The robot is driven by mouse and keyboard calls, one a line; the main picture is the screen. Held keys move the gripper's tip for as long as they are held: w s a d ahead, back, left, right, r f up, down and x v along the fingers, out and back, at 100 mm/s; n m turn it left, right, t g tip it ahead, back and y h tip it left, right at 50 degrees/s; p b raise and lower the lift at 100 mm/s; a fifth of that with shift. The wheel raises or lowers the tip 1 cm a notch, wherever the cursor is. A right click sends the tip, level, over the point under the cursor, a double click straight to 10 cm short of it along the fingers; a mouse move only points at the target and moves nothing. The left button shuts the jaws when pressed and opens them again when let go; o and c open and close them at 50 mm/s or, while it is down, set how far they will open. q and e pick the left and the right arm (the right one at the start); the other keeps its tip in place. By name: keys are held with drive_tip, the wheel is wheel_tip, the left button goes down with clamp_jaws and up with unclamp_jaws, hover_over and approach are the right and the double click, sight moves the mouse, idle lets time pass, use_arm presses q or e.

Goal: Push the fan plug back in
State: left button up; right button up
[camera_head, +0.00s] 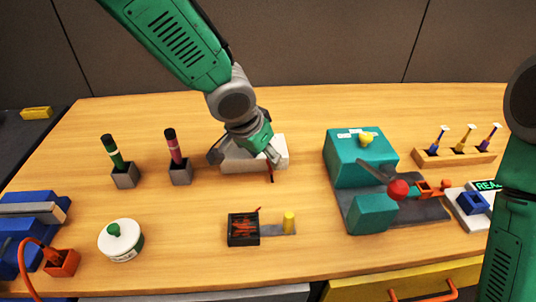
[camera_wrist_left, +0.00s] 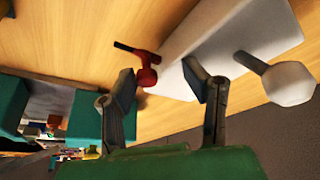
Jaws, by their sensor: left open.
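My left gripper (camera_head: 245,158) is open over a white block (camera_head: 282,148) at the back middle of the table. In the left wrist view its spread fingers (camera_wrist_left: 160,73) have nothing between them, and the white block (camera_wrist_left: 225,40) lies beyond them. A small red piece with a dark pin (camera_wrist_left: 146,68) shows by the block's edge, beyond one fingertip. A white knob on a stem (camera_wrist_left: 290,83) shows near the other. I cannot tell which part is the fan plug.
Pens in grey holders (camera_head: 180,174) stand to the left. A white round tub (camera_head: 121,242) and an orange block with a cable (camera_head: 62,263) are front left. A teal machine with a red ball lever (camera_head: 398,190) is at right. Table is bare between.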

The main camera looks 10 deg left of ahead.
use_arm(q)
drive_tip(key=shift+a, duration=0.1)
drive_tip(key=shift+d, duration=1.2)
drive_tip(key=shift+a, duration=0.45)
drive_tip(key=shift+s+a+r, duration=0.1)
drive_tip(key=shift+a+r, duration=0.05)
drive_tip(key=shift+a, duration=0.1)
drive_tip(key=v, duration=1.1)
drive_tip(key=shift+d+r, duration=0.25)
use_arm(e)
drive_tip(key=shift+d, duration=0.2)
use_arm(q)
drive_tip(key=shift+d+r, duration=0.1)
